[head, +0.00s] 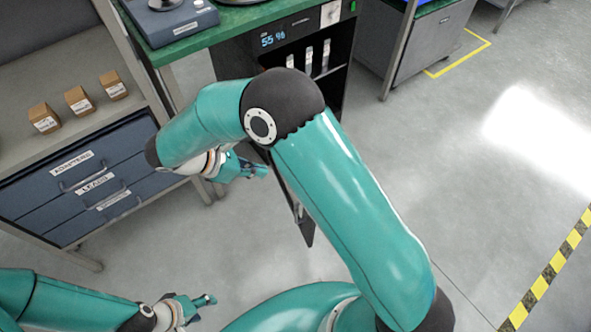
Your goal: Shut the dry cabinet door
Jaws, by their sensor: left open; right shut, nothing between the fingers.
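The dry cabinet (335,35) is a dark case under the green bench, with a lit "55 %" display and pale labelled items inside its open front. Its door (307,232) stands swung open toward me; only a narrow dark strip shows, as my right arm hides much of it. My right gripper (262,171) is shut and empty, just left of the door; I cannot tell whether it touches it. My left gripper (208,301) is open and empty, low at the lower left, away from the cabinet.
A drawer unit (85,190) with labelled blue drawers stands left, with small cardboard boxes (78,100) on the shelf above. A grey device (170,20) sits on the green bench (240,18). Floor at right is clear, with striped tape (545,275).

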